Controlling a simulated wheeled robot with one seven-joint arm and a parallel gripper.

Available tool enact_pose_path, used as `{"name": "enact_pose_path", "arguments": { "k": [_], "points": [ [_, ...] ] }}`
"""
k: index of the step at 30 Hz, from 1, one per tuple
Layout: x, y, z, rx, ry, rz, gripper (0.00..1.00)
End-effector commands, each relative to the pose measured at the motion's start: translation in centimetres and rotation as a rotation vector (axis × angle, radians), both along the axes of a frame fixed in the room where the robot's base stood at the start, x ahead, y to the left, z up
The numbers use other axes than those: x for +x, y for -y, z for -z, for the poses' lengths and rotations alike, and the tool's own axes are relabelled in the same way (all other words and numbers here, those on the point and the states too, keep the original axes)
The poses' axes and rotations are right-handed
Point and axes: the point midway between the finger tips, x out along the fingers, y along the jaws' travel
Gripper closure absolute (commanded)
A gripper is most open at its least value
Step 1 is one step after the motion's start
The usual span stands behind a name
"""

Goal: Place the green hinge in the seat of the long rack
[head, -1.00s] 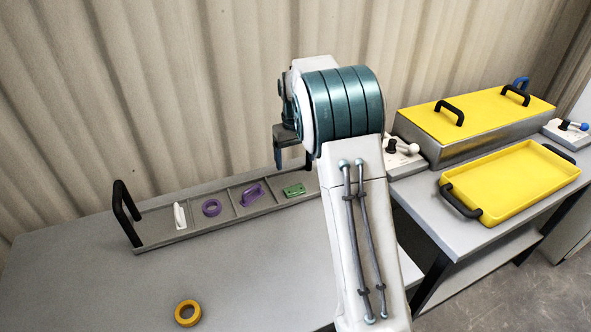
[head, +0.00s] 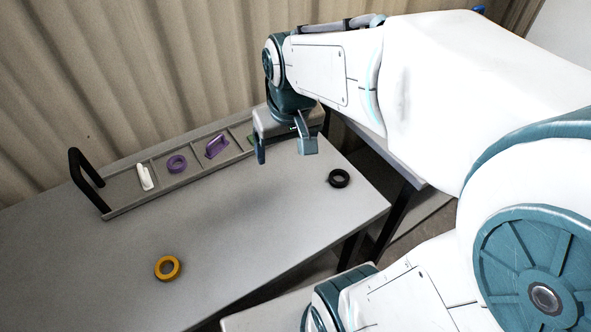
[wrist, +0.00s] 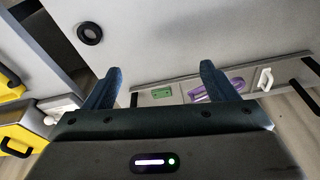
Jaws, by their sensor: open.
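The long rack (head: 180,183) lies along the back of the grey table, with a row of compartments and black end handles. The green hinge (wrist: 162,92) lies flat in its end compartment in the wrist view. In the head view only a sliver of green shows behind my gripper. My gripper (head: 284,151) is open and empty, above the table near the rack's right end. In the wrist view its two fingers (wrist: 161,70) stand apart, with nothing between them; the hinge is beyond them.
Other rack compartments hold a purple handle-shaped part (head: 216,146), a purple ring (head: 177,164) and a white part (head: 145,177). A black ring (head: 339,178) and a yellow ring (head: 168,268) lie on the table (head: 235,235). Yellow containers (wrist: 18,138) show at the wrist view's left edge.

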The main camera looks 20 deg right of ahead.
Motion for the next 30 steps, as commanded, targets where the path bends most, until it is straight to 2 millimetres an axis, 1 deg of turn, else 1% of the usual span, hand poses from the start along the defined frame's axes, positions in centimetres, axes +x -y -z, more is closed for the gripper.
{"name": "enact_pose_path", "arguments": {
  "k": [1, 3, 6, 9, 13, 30],
  "points": [
    [-1.7, 0.0, 0.3, -0.002, 0.014, 0.009, 0.21],
    [-3.5, 0.0, 0.8, -0.006, 0.027, 0.018, 0.21],
    [-5.3, -0.1, 1.5, -0.010, 0.041, 0.028, 0.21],
    [-6.3, 0.0, 1.9, -0.013, 0.048, 0.035, 0.21],
    [-6.7, 0.0, 2.1, -0.013, 0.050, 0.038, 0.21],
    [-6.6, 0.0, 2.1, -0.013, 0.049, 0.038, 0.21]
  ]
}}
